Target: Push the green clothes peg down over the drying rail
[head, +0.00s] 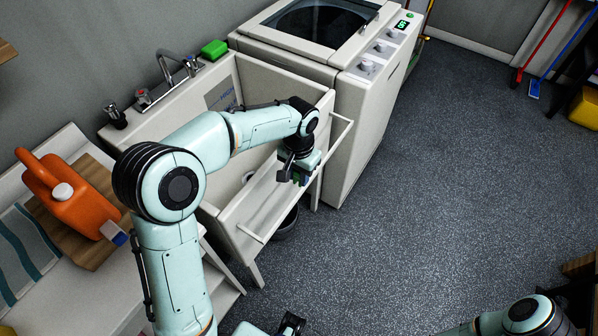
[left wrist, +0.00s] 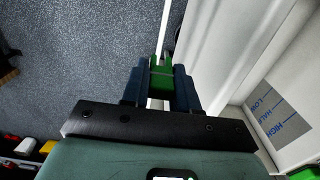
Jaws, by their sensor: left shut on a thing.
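The green clothes peg (left wrist: 160,77) is between the blue fingers of my left gripper (left wrist: 160,88) in the left wrist view. The gripper is shut on it. The white drying rail (head: 338,143) runs along the front of the sink unit in the head view. My left gripper (head: 300,174) is over the middle of that rail, pointing down. In the left wrist view the rail (left wrist: 164,32) runs straight toward the peg and passes behind or beneath it. I cannot tell whether they touch. A dark part, probably my right gripper (head: 290,325), shows at the bottom edge; its fingers are unclear.
The sink basin (head: 232,208) is behind the rail, with a tap (head: 172,68) and green sponge (head: 214,49) at its back. A washing machine (head: 362,98) stands right of it. The floor in front is clear.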

